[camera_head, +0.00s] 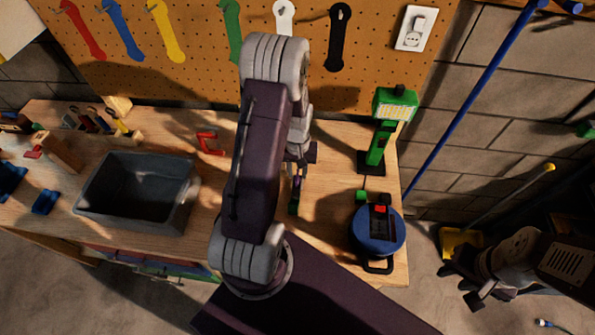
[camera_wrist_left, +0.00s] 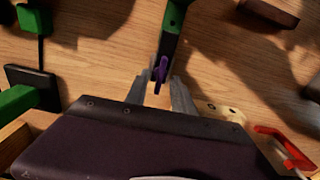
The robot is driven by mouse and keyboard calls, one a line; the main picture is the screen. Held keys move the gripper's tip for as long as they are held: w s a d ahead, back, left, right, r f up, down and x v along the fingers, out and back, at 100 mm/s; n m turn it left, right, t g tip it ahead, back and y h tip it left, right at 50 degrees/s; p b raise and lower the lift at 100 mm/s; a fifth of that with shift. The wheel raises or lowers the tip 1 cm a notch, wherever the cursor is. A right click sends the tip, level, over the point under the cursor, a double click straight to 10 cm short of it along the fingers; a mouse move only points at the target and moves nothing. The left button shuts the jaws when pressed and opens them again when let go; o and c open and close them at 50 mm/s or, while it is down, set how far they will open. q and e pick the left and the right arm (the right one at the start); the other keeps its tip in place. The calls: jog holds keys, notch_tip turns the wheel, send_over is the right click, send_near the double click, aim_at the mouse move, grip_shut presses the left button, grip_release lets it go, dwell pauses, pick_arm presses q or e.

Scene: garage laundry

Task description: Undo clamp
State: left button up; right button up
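A dark bar-shaped tool with green ends and a purple lever (camera_wrist_left: 161,72) lies on the workbench; I take it to be the clamp. It also shows in the head view as a green and purple piece (camera_head: 295,194), partly hidden by my left arm. My left gripper (camera_wrist_left: 161,92) points at the purple lever. Its two fingers are apart, one on each side of the lever's near end; I cannot tell whether they touch it. My right gripper (camera_head: 470,284) hangs off the bench at the lower right, dark and hard to read.
A red C-shaped piece (camera_head: 209,143) lies left of my left arm. A grey bin (camera_head: 135,190) stands further left. A green work lamp (camera_head: 378,150) and a round blue device (camera_head: 378,234) stand at the right end. A pegboard (camera_head: 190,70) rises behind the wooden bench.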

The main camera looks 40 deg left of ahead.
pick_arm(q)
jog(key=shift+f, duration=0.4)
jog(key=shift+s, duration=0.15)
jog(key=shift+d, duration=0.1)
